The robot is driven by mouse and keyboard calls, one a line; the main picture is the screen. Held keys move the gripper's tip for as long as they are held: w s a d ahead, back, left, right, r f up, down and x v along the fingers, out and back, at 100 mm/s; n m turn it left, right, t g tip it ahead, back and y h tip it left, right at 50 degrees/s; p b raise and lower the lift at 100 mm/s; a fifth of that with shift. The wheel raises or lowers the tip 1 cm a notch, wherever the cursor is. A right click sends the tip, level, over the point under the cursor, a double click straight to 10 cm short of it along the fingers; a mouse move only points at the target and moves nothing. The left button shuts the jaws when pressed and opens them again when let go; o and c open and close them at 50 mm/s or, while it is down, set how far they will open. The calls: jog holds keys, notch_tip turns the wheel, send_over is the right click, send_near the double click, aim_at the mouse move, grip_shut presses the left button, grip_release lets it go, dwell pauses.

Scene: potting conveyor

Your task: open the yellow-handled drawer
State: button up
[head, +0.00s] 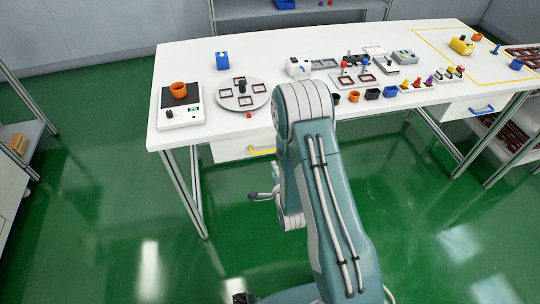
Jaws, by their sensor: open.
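The yellow-handled drawer (228,151) is a white front under the left part of the white table. It looks closed, flush below the tabletop. Its yellow handle (262,151) is a short bar, and my arm hides the area just right of it. My gripper (254,196) is small in the head view, in front of and below the handle, apart from it. It is open and appears empty. My arm's big teal link covers the middle of the view.
A second drawer with a blue handle (481,109) is under the table's right side. The white table (180,75) holds a scale with an orange pot (179,90), a round turntable (257,101) and several small pots. Table legs (183,190) stand left of the drawer. Green floor is open in front.

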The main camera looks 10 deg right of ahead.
aim_at(268, 151)
jog(key=x, duration=1)
jog(key=shift+w+d, duration=0.1)
jog(key=shift+w, duration=0.25)
jog(key=shift+c, duration=0.3)
grip_shut()
